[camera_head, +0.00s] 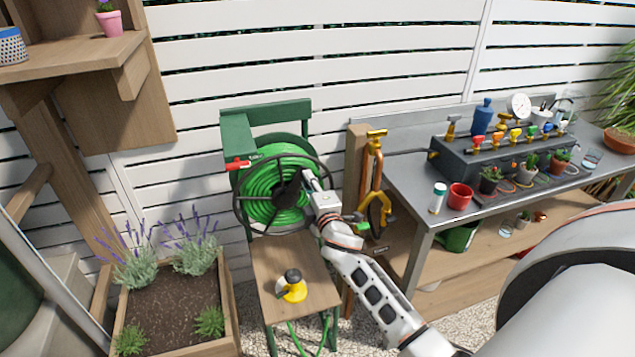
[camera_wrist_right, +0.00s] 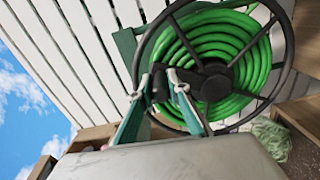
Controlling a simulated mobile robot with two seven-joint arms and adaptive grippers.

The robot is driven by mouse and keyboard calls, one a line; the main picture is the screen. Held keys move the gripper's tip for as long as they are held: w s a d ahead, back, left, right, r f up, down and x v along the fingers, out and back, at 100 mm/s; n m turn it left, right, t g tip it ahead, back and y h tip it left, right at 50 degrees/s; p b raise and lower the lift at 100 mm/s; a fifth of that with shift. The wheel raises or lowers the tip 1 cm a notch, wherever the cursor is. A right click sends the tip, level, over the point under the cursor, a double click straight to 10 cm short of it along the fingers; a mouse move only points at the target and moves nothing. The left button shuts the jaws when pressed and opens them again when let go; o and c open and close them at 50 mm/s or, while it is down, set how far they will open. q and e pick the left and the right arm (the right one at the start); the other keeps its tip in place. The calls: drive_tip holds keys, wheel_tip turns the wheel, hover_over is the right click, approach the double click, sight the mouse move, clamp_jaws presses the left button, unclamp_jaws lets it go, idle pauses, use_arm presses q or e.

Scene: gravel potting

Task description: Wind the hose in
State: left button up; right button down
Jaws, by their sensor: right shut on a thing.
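The green hose (camera_head: 262,183) lies in coils on a reel (camera_head: 287,193) with a black spoked wheel, mounted on a green stand (camera_head: 240,125). My right gripper (camera_head: 312,180) is at the right side of the wheel. In the right wrist view its fingers (camera_wrist_right: 172,82) are closed on a dark crank handle (camera_wrist_right: 159,86) by the wheel's rim, partly hidden by them. The coiled hose (camera_wrist_right: 205,50) fills much of the reel there. A free length of hose (camera_head: 298,340) hangs below the stand's wooden seat. My left gripper is not in view.
A yellow and black nozzle (camera_head: 293,287) sits on the wooden seat (camera_head: 270,258). A red lever (camera_head: 237,165) is at the reel's left. A metal bench (camera_head: 405,180) with pots and valves stands right, and a planter (camera_head: 175,310) with lavender stands left.

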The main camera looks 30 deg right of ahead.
sight(273, 172)
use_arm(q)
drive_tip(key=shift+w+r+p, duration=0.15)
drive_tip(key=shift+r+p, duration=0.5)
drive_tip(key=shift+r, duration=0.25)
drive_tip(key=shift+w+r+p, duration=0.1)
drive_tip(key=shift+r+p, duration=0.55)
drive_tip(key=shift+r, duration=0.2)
use_arm(e)
drive_tip(key=shift+w+a+r+n, duration=0.25)
drive_tip(key=shift+w+a+n, duration=0.1)
drive_tip(key=shift+a+n, duration=1.15)
drive_tip(key=shift+w+a+r+n, duration=0.25)
drive_tip(key=shift+w+a+n, duration=0.05)
drive_tip(key=shift+a+n, duration=1.15)
drive_tip(key=shift+w+a+r+n, duration=0.25)
drive_tip(key=shift+w+a+n, duration=0.1)
drive_tip(key=shift+a+n, duration=1.15)
drive_tip(key=shift+d, duration=0.15)
drive_tip(key=c, duration=1.9)
unclamp_jaws()
drive_tip(key=shift+f, duration=0.1)
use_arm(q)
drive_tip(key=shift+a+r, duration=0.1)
use_arm(e)
drive_tip(key=shift+s, duration=0.1)
